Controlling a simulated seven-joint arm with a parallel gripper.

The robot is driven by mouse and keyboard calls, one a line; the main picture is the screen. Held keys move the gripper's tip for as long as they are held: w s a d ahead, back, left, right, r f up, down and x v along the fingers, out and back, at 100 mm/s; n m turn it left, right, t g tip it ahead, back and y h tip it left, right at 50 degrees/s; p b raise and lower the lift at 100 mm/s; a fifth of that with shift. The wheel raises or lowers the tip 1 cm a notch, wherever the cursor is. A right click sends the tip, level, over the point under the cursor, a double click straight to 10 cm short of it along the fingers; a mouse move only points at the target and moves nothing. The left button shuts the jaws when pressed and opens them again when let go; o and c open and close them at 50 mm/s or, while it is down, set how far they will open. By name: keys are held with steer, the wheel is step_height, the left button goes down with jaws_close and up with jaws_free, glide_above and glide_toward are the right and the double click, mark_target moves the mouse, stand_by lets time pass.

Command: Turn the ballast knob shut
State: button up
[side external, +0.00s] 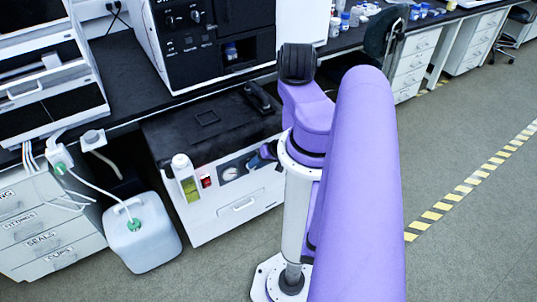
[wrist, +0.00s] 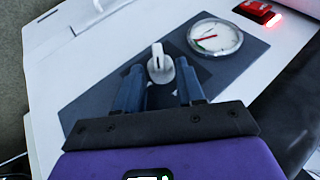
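The ballast knob (wrist: 159,66) is a pale grey-white lever-shaped handle on a dark panel of the white pump housing in the wrist view. My gripper (wrist: 160,66) is open, with its two dark fingers on either side of the knob. A gap seems to show between the knob and each finger; I cannot tell whether the fingertips reach the knob's full depth. In the side external view my gripper (side external: 266,151) is at the right part of the pump's (side external: 232,214) front face, and the knob is hidden there.
A round gauge (wrist: 215,37) and a lit red switch (wrist: 257,12) share the pump front. In the side view, a sight-glass bottle (side external: 187,180) stands at the pump's left corner. A white jug (side external: 142,238) is on the floor to the left. The bench overhangs behind; the right floor is open.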

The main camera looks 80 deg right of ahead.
steer(key=v, duration=1.6)
steer(key=shift+s+r, duration=0.15)
steer(key=shift+r, duration=0.25)
